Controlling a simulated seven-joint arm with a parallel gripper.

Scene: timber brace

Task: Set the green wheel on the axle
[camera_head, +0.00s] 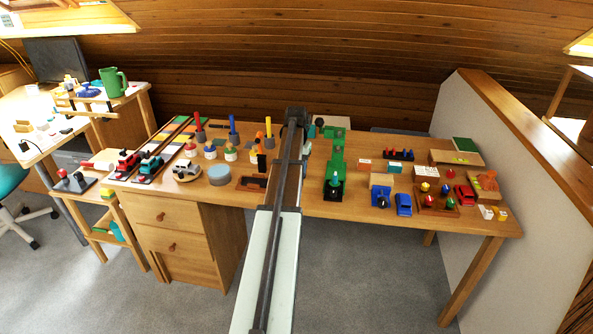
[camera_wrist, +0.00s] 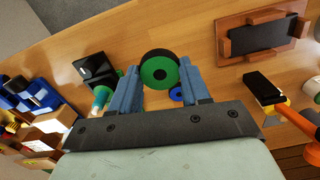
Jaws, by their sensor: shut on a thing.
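The green wheel (camera_wrist: 160,70), a green disc with a thick black rim and a dark centre, sits between the fingertips of my gripper (camera_wrist: 160,67) in the wrist view. The two blue-grey fingers are shut on its sides, and its face is turned to the camera. I cannot make out the axle for certain in either view.
A wooden tray with a dark inset (camera_wrist: 229,47) lies right of the wheel. A black-based piece (camera_wrist: 97,70) with a pale green cone lies left. In the head view a green toy (camera_head: 336,160) stands right of my arm. Several toys crowd the workbench (camera_head: 300,204); its front edge is clear.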

